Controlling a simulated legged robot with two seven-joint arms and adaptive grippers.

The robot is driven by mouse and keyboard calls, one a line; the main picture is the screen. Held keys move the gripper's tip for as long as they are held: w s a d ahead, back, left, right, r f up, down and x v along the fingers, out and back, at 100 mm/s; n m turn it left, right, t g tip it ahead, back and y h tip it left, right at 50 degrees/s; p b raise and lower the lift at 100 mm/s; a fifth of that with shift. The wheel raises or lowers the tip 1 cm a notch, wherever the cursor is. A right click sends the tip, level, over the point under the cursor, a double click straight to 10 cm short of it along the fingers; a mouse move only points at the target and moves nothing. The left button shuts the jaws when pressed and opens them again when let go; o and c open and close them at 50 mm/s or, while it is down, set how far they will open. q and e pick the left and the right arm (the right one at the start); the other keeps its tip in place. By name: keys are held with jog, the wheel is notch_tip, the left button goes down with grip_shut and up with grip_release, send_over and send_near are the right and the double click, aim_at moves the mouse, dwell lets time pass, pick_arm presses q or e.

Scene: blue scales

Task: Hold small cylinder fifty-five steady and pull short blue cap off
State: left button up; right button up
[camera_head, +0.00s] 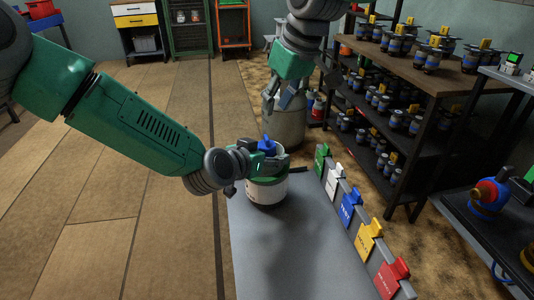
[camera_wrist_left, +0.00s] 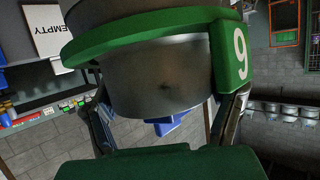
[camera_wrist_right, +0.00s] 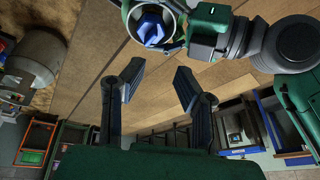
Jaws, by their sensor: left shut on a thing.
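The small cylinder (camera_head: 266,191), white with a green band, is upright at the far end of the grey bench top; I cannot tell if it touches the bench. A short blue cap (camera_head: 267,147) sits on its top. My left gripper (camera_head: 268,162) is shut around the cylinder's upper part. In the left wrist view the cylinder (camera_wrist_left: 150,80) shows inverted between the fingers, with a green tab marked 9 and the blue cap (camera_wrist_left: 165,125) partly hidden. My right gripper (camera_head: 278,98) is open and empty, above and beyond the cap. The cap (camera_wrist_right: 150,27) also shows in the right wrist view.
Coloured clips (camera_head: 352,210) line the right edge of the bench (camera_head: 265,265). A large grey tank (camera_head: 288,125) stands behind the cylinder. Shelves (camera_head: 425,75) with several small cylinders are at right. The floor at left is clear.

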aim_at(267, 137)
pick_arm(q)
jog(key=shift+r, duration=0.1)
pick_arm(e)
jog(key=shift+w+a+f+m+t+h, duration=0.1)
jog(key=shift+w+a+f+m+h, duration=0.6)
jog(key=shift+f, duration=1.1)
jog(key=shift+w+d+f+m+t+h, duration=0.1)
jog(key=shift+w+f+m, duration=0.25)
jog(key=shift+f+m, duration=1.1)
jog(key=shift+w+a+f+m+t+h, duration=0.1)
jog(key=shift+w+a+f+m+h, duration=0.4)
jog(key=shift+f, duration=1.6)
jog(key=shift+d, duration=0.1)
jog(key=shift+f, duration=0.1)
grip_shut()
pick_arm(q)
jog(key=shift+r, duration=0.1)
jog(key=shift+w, duration=0.1)
pick_arm(e)
jog(key=shift+r, duration=0.3)
pick_arm(q)
jog(key=shift+a, duration=0.1)
pick_arm(e)
jog(key=shift+r, duration=0.25)
